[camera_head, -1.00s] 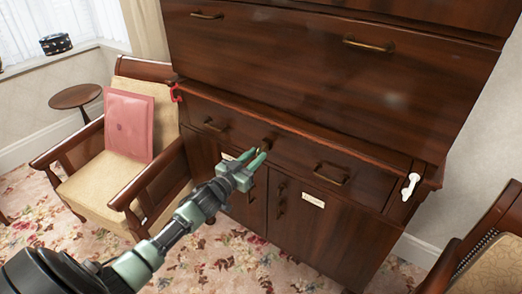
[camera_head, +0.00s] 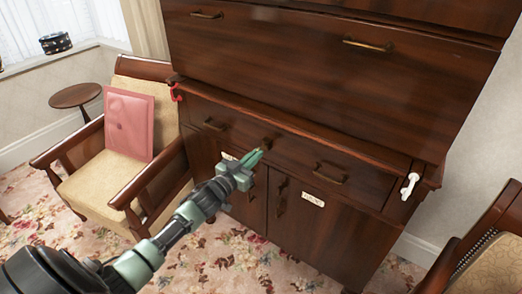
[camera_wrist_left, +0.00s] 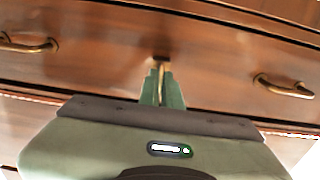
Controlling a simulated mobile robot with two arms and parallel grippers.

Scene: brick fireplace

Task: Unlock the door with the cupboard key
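The dark wooden cupboard (camera_head: 345,215) fills the middle of the head view, with a drawer above two lower doors. A small brass piece (camera_head: 267,143), which looks like the key, is at the middle of the drawer front. My left gripper (camera_head: 255,156) is in front of the drawer, pointing at this piece. In the left wrist view, its green fingers (camera_wrist_left: 162,88) are close together around a thin brass strip (camera_wrist_left: 161,68). Whether the strip sits inside a lock cannot be told. The right gripper is not in view.
A white key-shaped object (camera_head: 410,186) is at the cupboard's right side, and a red hook-like object (camera_head: 175,93) at its left corner. Drawer handles (camera_head: 331,174) flank the middle. A chair with a pink cushion (camera_head: 130,124) stands left; another chair (camera_head: 487,262) stands right.

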